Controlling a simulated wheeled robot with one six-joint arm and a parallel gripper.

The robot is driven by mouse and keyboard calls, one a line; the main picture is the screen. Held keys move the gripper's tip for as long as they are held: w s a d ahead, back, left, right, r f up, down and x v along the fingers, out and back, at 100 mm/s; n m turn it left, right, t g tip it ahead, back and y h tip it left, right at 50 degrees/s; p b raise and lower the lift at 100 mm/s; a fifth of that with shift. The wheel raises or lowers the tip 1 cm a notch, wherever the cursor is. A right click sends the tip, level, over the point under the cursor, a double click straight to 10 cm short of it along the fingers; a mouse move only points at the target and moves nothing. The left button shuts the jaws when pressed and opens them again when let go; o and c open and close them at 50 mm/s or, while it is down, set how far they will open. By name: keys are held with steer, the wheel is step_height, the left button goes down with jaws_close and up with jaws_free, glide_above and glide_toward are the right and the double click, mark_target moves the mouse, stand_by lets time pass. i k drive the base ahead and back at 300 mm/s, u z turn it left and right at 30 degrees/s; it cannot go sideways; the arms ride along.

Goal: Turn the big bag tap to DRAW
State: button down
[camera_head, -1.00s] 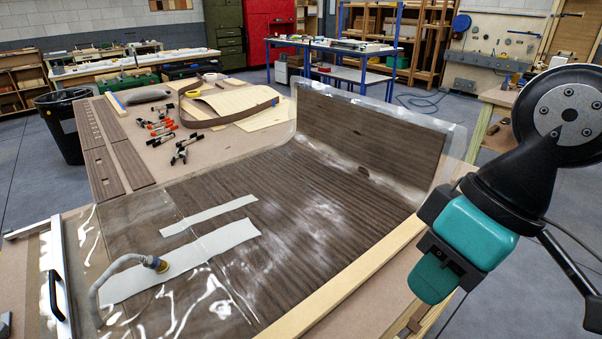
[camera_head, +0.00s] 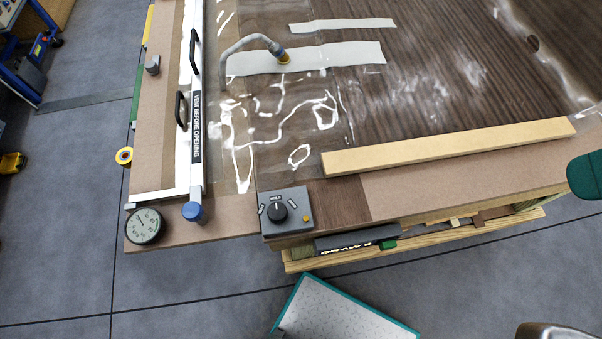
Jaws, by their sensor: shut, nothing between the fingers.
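A grey box (camera_head: 300,222) sits on the near corner of the table. A round black knob (camera_head: 277,212), apparently the big bag tap, is on its top. A small label above the knob seems to read HOLD. Two slanted labels flank it, too small to read. The knob's pale mark seems to point up toward the HOLD label.
A round gauge (camera_head: 145,226) and a blue-capped end (camera_head: 195,211) lie left of the box. A white bar with black handles runs along the left. A grey hose (camera_head: 250,40) rises from the clear bag. A wooden batten (camera_head: 450,145) lies right. Floor is open left.

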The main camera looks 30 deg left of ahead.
mark_target(277, 212)
steer(key=z, duration=0.35)
steer(key=k, duration=0.2)
steer(key=u, duration=1.65)
